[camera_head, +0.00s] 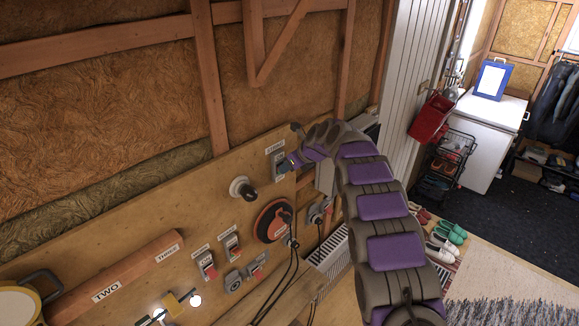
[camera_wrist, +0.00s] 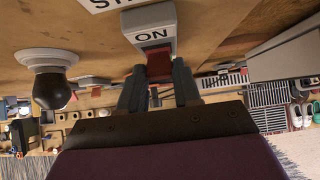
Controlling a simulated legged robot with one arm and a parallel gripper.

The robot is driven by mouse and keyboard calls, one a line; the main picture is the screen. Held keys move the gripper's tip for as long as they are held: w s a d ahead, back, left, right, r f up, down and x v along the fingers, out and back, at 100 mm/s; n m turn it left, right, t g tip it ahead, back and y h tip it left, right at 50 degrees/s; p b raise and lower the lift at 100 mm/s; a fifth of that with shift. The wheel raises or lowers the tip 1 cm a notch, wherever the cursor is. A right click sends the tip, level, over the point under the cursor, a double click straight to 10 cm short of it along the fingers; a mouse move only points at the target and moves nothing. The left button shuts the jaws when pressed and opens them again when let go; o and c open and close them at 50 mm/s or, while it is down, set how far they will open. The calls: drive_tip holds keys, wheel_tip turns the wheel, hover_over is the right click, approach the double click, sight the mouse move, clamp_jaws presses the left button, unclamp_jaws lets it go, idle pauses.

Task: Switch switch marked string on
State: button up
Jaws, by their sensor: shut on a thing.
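A grey switch box (camera_head: 278,162) is mounted near the upper right end of the wooden board, with a small white label above it that is too small to read. The wrist view shows this switch box (camera_wrist: 150,29) with "ON" on its face, a red rocker (camera_wrist: 158,63) below that, and a cut-off label (camera_wrist: 104,4) starting "ST". My gripper (camera_head: 289,163) is at the switch. In the wrist view my gripper (camera_wrist: 159,90) has its two dark fingers on either side of the red rocker, shut on it. The rocker's exact tilt is unclear.
A black bulb in a white socket (camera_head: 242,189) is left of the switch. Below are a round orange-red device (camera_head: 272,222) and other red switches (camera_head: 207,264). A wooden bar marked "TWO" and "THREE" (camera_head: 117,277) is lower left. Shoes (camera_head: 446,240) and a rug lie right.

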drive_tip(key=o, duration=0.7)
drive_tip(key=shift+w, duration=0.1)
drive_tip(key=shift+c, duration=0.2)
drive_tip(key=o, duration=0.4)
drive_tip(key=shift+w+a+f, duration=0.2)
drive_tip(key=shift+w+f, duration=0.05)
drive_tip(key=b+v, duration=0.2)
drive_tip(key=v, duration=1.5)
drive_tip(key=shift+s+b, duration=0.25)
drive_tip(key=shift+b, duration=0.05)
drive_tip(key=shift+r, duration=0.15)
drive_tip(key=s+d+f+n+g+h+b, duration=0.2)
drive_tip(key=s+f+n+b, duration=0.6)
drive_tip(key=s, duration=1)
drive_tip(key=s+d+f+n+g+h+b, duration=0.2)
drive_tip(key=s+d+f+n+b, duration=0.5)
drive_tip(key=s+f, duration=0.9)
drive_tip(key=s+d+f+n+g+h+b, duration=0.2)
drive_tip(key=s+f+n+b, duration=0.8)
drive_tip(key=s, duration=1.1)
wheel_tip(320, 180, down, 3)
drive_tip(key=shift+d+f+n+g, duration=0.1)
drive_tip(key=shift+d+n+g, duration=0.25)
drive_tip(key=shift+d, duration=0.85)
